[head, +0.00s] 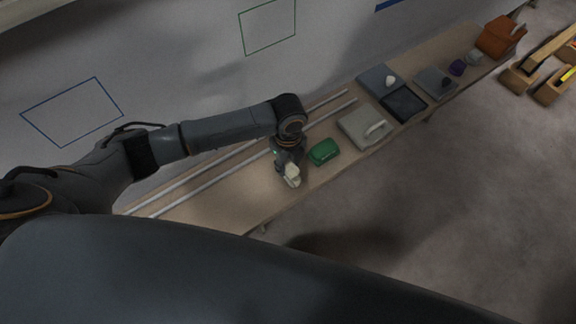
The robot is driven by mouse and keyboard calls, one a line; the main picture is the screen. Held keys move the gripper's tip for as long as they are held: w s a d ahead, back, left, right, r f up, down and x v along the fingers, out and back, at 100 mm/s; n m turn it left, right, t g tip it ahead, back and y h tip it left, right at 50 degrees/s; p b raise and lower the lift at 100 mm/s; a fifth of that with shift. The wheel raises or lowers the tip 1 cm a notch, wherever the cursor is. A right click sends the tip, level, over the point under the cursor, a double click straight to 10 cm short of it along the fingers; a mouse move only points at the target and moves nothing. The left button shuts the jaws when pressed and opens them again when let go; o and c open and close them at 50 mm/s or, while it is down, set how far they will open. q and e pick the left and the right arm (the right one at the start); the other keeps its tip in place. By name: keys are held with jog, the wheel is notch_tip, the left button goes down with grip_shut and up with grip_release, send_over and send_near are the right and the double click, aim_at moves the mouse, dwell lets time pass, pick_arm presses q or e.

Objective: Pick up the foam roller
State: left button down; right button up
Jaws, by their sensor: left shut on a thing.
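My left gripper (288,168) is low over the near part of the long bench, left of a green container. It is shut on a small pale cream thing (292,178), which I take to be the foam roller. The gripper covers part of it, and its full shape is too small to tell. I cannot tell whether it touches the bench top. My right gripper is not in view.
On the bench (225,205) lie long pale rails (215,176) and a green container (323,151). A light grey tray (352,133), a dark tray (404,103) and an orange-brown bag (500,37) stand farther right. Wall behind; open floor in front.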

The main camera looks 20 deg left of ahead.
pick_arm(q)
jog(key=shift+r, duration=0.7)
jog(key=s+d+r, duration=0.8)
jog(key=d+r, duration=0.3)
jog(key=shift+d+r+p, duration=0.25)
jog(key=shift+r+p, duration=0.05)
jog(key=c, duration=1.5)
grip_release()
jog(key=c, duration=0.5)
